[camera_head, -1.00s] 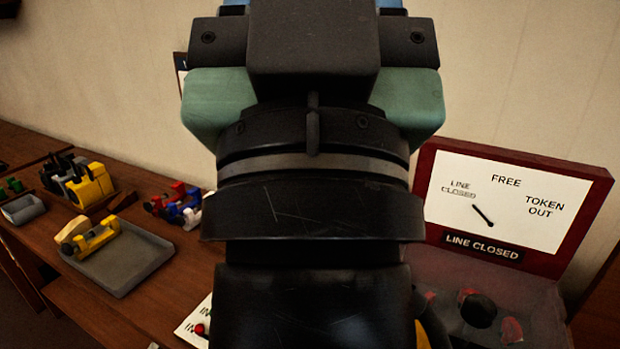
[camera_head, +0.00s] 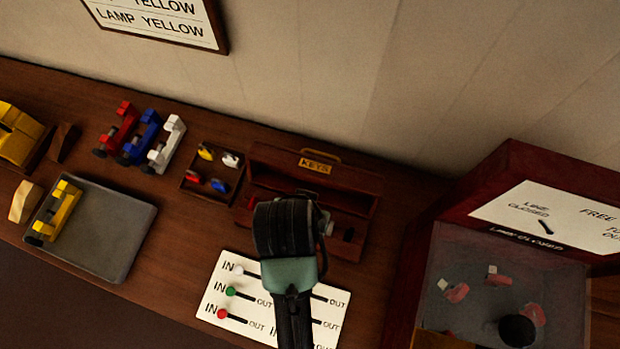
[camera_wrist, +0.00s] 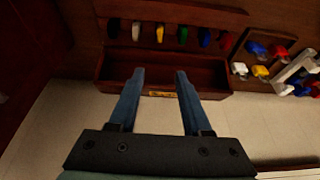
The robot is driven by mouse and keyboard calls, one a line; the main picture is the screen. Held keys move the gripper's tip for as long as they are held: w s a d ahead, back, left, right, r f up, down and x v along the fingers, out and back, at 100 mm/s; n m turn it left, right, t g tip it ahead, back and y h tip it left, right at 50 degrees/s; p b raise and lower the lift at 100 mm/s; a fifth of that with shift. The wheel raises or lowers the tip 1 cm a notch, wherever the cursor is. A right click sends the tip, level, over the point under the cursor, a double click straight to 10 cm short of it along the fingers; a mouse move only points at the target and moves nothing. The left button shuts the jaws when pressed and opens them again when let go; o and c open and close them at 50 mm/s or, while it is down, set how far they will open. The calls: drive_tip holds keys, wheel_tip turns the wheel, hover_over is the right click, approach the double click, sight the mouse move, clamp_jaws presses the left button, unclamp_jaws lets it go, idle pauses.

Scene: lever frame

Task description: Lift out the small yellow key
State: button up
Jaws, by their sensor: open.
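A wooden box labelled KEYS (camera_head: 315,165) stands open on the bench; my arm covers part of it. In the wrist view its trough (camera_wrist: 170,72) looks empty. Beyond the trough is a row of small coloured pieces, including a yellow one (camera_wrist: 160,32) between a white and a green one. Another small yellow piece (camera_head: 206,151) lies in a small divided tray, and also shows in the wrist view (camera_wrist: 260,71). My gripper (camera_wrist: 160,76) is open and empty, its blue fingers over the box, apart from both yellow pieces.
A white IN/OUT panel (camera_head: 230,290) with coloured knobs lies in front of the box. Red, blue and white larger pieces (camera_head: 145,135) stand to the left. A grey tray (camera_head: 115,235) holds a yellow piece. A red-framed cabinet (camera_head: 480,200) stands at the right.

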drive_tip(key=shift+g, duration=0.3)
drive_tip(key=f, duration=0.7)
drive_tip(key=shift+d+f, duration=0.3)
drive_tip(key=shift+d, duration=0.1)
drive_tip(key=shift+a+p+x, duration=0.2)
drive_tip(key=shift+p+x, duration=0.2)
drive_tip(key=shift+x, duration=1.05)
drive_tip(key=shift+a+p+x, duration=0.15)
drive_tip(key=shift+p+x, duration=0.2)
drive_tip(key=shift+x, duration=1.15)
clamp_jaws()
